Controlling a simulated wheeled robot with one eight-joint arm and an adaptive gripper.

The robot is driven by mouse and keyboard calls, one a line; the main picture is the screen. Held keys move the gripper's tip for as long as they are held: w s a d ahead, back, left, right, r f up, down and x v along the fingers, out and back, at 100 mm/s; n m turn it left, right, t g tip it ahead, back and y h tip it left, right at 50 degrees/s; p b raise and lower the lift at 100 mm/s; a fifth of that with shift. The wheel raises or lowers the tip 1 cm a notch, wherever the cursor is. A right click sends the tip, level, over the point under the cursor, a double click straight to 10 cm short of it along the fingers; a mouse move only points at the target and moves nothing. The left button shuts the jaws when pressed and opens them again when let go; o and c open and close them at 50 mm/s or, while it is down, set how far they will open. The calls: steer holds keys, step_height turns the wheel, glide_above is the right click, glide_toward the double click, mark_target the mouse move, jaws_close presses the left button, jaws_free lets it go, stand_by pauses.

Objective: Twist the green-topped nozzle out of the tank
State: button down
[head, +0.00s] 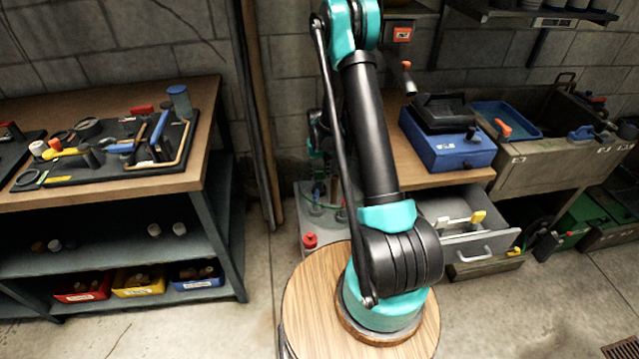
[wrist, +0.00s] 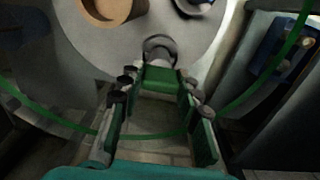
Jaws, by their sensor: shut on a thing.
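In the wrist view, the nozzle's green top (wrist: 162,77) sits between the fingertips of my gripper (wrist: 160,90), which is shut on it. A grey collar (wrist: 159,44) shows just beyond the green top. The nozzle is at the edge of the pale, rounded tank (wrist: 212,50); I cannot tell how deep it sits. In the head view my arm hides the gripper and the nozzle. A grey box-like body (head: 308,200) shows partly behind the arm; I cannot tell whether it is the tank.
A tan round fitting (wrist: 112,8) stands on the tank, and a green hose (wrist: 245,98) curves past the fingers. A workbench with tools (head: 120,180) is at left. A blue case (head: 448,152) and an open drawer (head: 470,240) are at right.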

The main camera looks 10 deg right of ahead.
steer(key=shift+r, duration=0.6)
steer(key=shift+r, duration=0.3)
steer(key=shift+r, duration=0.35)
steer(key=shift+r, duration=0.35)
steer(key=shift+r, duration=0.4)
step_height(320, 180, up, 13)
stand_by(0.9)
steer(key=shift+s+f, duration=0.1)
steer(key=shift+s, duration=0.05)
